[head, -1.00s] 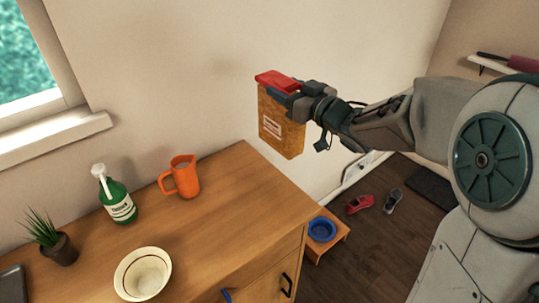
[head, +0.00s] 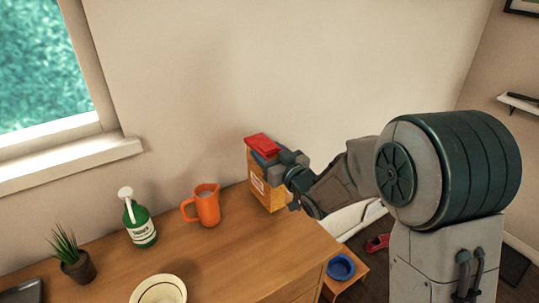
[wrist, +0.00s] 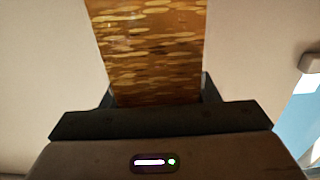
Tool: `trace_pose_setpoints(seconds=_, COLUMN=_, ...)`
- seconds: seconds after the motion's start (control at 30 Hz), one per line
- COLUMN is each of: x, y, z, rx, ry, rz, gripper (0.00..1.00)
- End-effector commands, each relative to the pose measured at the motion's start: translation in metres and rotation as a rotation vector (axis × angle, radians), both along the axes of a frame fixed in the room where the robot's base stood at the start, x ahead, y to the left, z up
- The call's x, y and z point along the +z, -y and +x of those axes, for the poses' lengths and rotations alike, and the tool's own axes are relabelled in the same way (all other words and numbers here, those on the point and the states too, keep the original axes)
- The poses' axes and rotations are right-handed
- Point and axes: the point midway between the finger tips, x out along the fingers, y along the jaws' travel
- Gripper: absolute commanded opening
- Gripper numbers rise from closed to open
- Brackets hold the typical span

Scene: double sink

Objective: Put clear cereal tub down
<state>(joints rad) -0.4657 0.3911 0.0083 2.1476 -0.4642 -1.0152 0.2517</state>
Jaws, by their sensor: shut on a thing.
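The clear cereal tub (head: 269,193) has a red lid and brown cereal showing through its wall, with a pale label. My gripper (head: 272,160) is shut on it near the top, just under the lid. The tub is upright over the back right part of the wooden counter (head: 225,262), right of the orange jug. I cannot tell if its base touches the wood. In the wrist view the cereal-filled wall of the tub (wrist: 155,50) stands between the fingers.
An orange jug (head: 207,207) stands close to the tub's left. A green and white bottle (head: 139,225), a potted plant (head: 75,262) and a cream bowl (head: 160,291) are farther left. The counter's right edge drops toward a low stand with a blue bowl (head: 341,267). The counter front is clear.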

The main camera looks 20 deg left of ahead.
Motion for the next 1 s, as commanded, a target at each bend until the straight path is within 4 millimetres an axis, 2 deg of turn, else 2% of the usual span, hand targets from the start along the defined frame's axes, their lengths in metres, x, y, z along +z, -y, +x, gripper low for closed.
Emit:
trace_pose_setpoints(seconds=0.1, x=-0.0077, y=-0.0001, z=-0.0002, rx=0.0, ry=0.002, rz=0.001, gripper=0.06)
trace_pose_setpoints(seconds=0.5, x=-0.0123, y=0.0004, z=0.0001, rx=0.0, ry=0.003, rz=0.002, gripper=0.06)
trace_pose_setpoints(seconds=0.53, x=-0.0128, y=0.0005, z=0.0, rx=-0.001, ry=0.001, rz=0.0, gripper=0.57)
trace_pose_setpoints(seconds=0.6, x=-0.0117, y=0.0005, z=-0.0001, rx=0.0, ry=0.001, rz=0.0, gripper=0.76)
trace_pose_setpoints(seconds=1.0, x=-0.0072, y=0.0002, z=-0.0003, rx=0.0, ry=0.001, rz=0.0, gripper=0.76)
